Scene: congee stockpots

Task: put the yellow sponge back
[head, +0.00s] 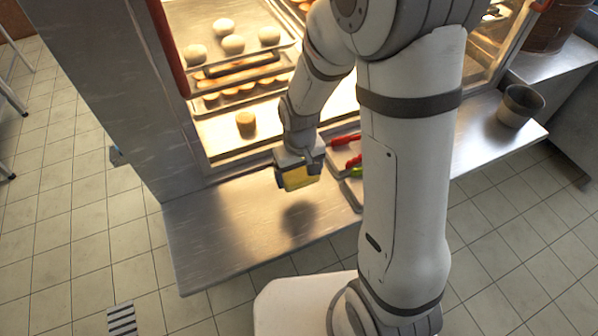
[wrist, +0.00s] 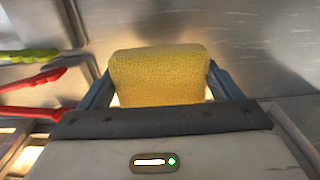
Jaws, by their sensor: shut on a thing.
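The yellow sponge (wrist: 160,72) is between the two fingers of my gripper (wrist: 158,82) in the wrist view, and the fingers are shut on its sides. In the head view the sponge (head: 298,178) hangs under my gripper (head: 299,176), above the left part of the steel counter (head: 215,240). The sponge appears clear of the counter, with a dark shadow on the metal below it.
A lit cabinet with trays of buns (head: 232,44) stands behind the counter. Red-handled tongs (head: 345,140) and a green-handled one (head: 356,173) lie on trays right of my gripper. A dark pot (head: 520,105) stands at the counter's right end. The counter's left part is bare.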

